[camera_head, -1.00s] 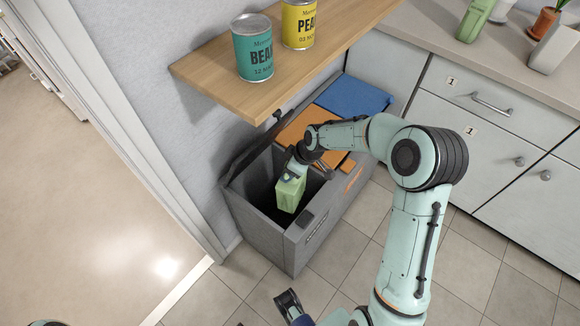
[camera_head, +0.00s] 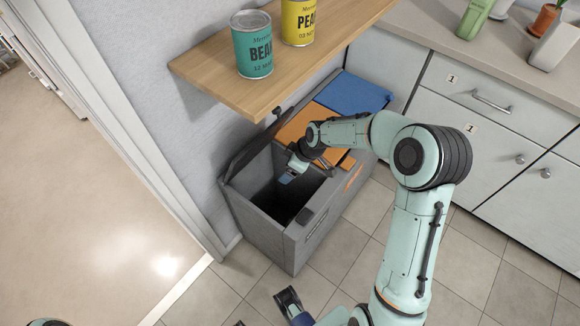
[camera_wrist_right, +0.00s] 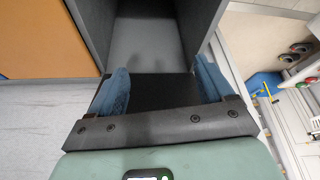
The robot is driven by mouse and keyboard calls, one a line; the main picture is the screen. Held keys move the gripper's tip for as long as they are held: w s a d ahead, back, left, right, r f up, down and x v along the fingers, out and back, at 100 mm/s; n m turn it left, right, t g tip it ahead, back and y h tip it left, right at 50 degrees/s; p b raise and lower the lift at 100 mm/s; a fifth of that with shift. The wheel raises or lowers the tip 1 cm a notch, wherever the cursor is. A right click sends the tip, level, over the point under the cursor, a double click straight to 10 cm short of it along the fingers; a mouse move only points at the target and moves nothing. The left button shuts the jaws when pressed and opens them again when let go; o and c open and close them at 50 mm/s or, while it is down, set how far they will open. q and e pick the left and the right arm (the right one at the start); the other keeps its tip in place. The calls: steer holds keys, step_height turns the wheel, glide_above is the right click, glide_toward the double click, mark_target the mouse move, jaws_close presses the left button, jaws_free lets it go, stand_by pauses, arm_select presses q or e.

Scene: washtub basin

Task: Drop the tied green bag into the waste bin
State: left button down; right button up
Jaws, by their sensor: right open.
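The waste bin (camera_head: 262,232) is a grey box on the floor below the shelf, with one compartment open and dark inside. My right gripper (camera_head: 287,178) points down over that opening. In the right wrist view its blue-padded fingers (camera_wrist_right: 161,84) are spread apart with nothing between them. The green bag is not visible in either current view; the bin's floor is mostly in shadow or hidden. What seems to be my left gripper (camera_head: 290,303) is at the bottom edge of the head view, away from the bin; its jaws are unclear.
Orange (camera_head: 300,122) and blue (camera_head: 354,93) lids cover the neighbouring compartments. A raised dark lid (camera_head: 246,152) stands against the wall. A wooden shelf (camera_head: 215,82) with a teal can (camera_head: 252,50) and a yellow can (camera_head: 298,22) overhangs the bin. Cabinets (camera_head: 490,120) stand right.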

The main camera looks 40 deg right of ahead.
steer(key=p+v, duration=0.1)
steer(key=v, duration=1.1)
steer(key=shift+r, duration=0.2)
steer(key=shift+d, duration=0.1)
